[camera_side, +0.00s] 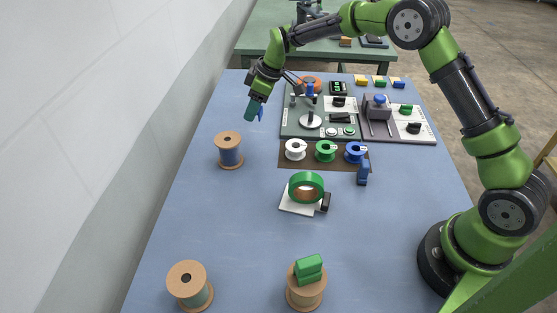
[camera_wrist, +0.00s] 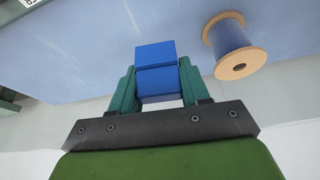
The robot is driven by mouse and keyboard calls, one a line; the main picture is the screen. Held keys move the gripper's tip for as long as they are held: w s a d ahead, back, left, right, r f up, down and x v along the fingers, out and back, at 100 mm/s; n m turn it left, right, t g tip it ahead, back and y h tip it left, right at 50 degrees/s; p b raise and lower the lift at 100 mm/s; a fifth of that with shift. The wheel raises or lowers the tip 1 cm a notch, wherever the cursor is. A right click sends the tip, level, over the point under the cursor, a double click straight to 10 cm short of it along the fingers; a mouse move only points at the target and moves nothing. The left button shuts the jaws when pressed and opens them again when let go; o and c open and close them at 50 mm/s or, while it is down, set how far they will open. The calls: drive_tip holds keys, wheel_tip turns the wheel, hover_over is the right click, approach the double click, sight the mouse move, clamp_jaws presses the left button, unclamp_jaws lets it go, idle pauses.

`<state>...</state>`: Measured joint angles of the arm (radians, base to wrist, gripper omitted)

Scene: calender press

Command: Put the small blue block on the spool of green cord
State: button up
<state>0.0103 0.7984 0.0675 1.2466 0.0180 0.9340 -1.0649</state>
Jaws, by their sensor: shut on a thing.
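My gripper (camera_side: 256,110) is shut on a small blue block (camera_wrist: 156,70), raised over the far left of the blue table. The block shows between both fingers (camera_wrist: 157,88) in the wrist view; in the side view only a sliver of it shows beside the fingers. A large wooden spool with grey-green cord (camera_side: 207,299) stands upright at the near left, its top bare. A wooden spool of blue cord (camera_side: 229,157) stands just nearer than my gripper; it also shows in the wrist view (camera_wrist: 229,38). A small green spool (camera_side: 325,151) sits on a brown mat.
A wooden spool (camera_side: 306,294) at the near middle carries green blocks (camera_side: 309,268). White (camera_side: 295,149) and blue (camera_side: 354,152) spools share the mat. Control panels (camera_side: 318,118) stand behind. The near left-middle table is clear.

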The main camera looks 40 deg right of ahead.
drive_tip(key=a+r, duration=0.1)
drive_tip(key=a, duration=0.2)
drive_tip(key=s+a+r+n, duration=0.1)
drive_tip(key=a+r, duration=0.1)
drive_tip(key=a, duration=0.2)
drive_tip(key=s+a+r+n+y, duration=0.1)
drive_tip(key=a, duration=0.3)
drive_tip(key=shift+s+r, duration=0.25)
drive_tip(key=shift+r, duration=0.05)
drive_tip(key=s+a+r+n+g, duration=0.1)
drive_tip(key=s+a+n, duration=0.15)
drive_tip(key=a, duration=0.35)
drive_tip(key=s+a+r+n+g, duration=0.1)
drive_tip(key=s+a, duration=0.3)
drive_tip(key=a, duration=0.2)
wheel_tip(320, 180, up, 4)
drive_tip(key=n+g, duration=0.3)
drive_tip(key=n, duration=0.6)
hover_over(178, 289)
drive_tip(key=d, duration=0.1)
drive_tip(key=f, duration=1)
drive_tip(key=shift+w+d, duration=0.2)
drive_tip(key=shift+w, duration=0.1)
drive_tip(key=shift+f, duration=0.15)
drive_tip(key=o, duration=1)
